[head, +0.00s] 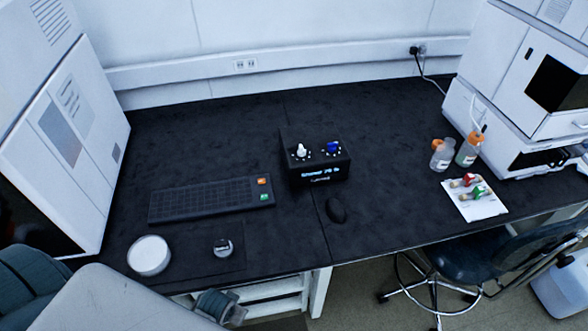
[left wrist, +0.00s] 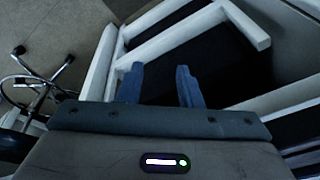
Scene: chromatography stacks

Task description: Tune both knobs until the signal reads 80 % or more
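A black control box (head: 317,174) stands in the middle of the dark bench. It has a white knob (head: 301,151) on the left of its top and a blue knob (head: 333,148) on the right. Its front display (head: 320,172) shows small blue text that looks like a signal in the seventies, too small to read surely. My left gripper (head: 222,306) is at the bottom of the head view, by the front bench edge and well away from the box. In the left wrist view its two blue fingers (left wrist: 160,88) are apart with nothing between them. My right gripper is out of view.
A black keyboard (head: 212,199) lies left of the box and a mouse (head: 336,210) in front of it. A white round dish (head: 149,255) is at front left. Orange-capped bottles (head: 441,155) and a white sheet with vials (head: 478,206) are at right. The bench behind the box is clear.

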